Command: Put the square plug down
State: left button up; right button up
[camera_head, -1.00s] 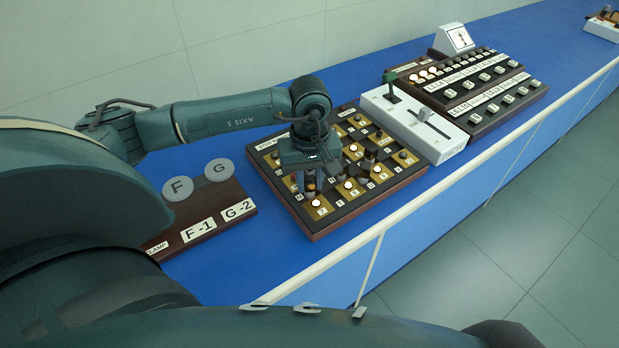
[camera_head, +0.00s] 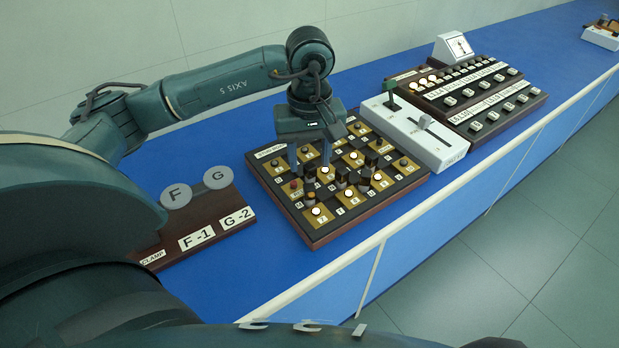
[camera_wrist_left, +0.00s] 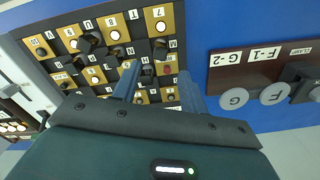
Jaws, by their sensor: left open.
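My left gripper (camera_head: 309,164) hangs over the checkered plug board (camera_head: 345,221), jaws apart and nothing held between them. In the left wrist view its two fingers (camera_wrist_left: 158,84) reach over the board. Several dark plugs stand in the board. One dark plug (camera_head: 310,174) stands just below the jaws, clear of them. Others, such as a dark plug (camera_head: 365,186), stand farther right. They are too small for me to tell for certain which is the square plug. My right gripper is not in view.
A red button (camera_head: 296,185) sits near the board's left side. A white lever box (camera_head: 428,146) and a dark labelled console (camera_head: 480,108) stand right. Blue bench is bare between panel and board.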

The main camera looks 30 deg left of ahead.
pick_arm(q)
notch_tip(320, 180, up, 4)
jog(key=shift+f, duration=0.1)
dwell(0.5)
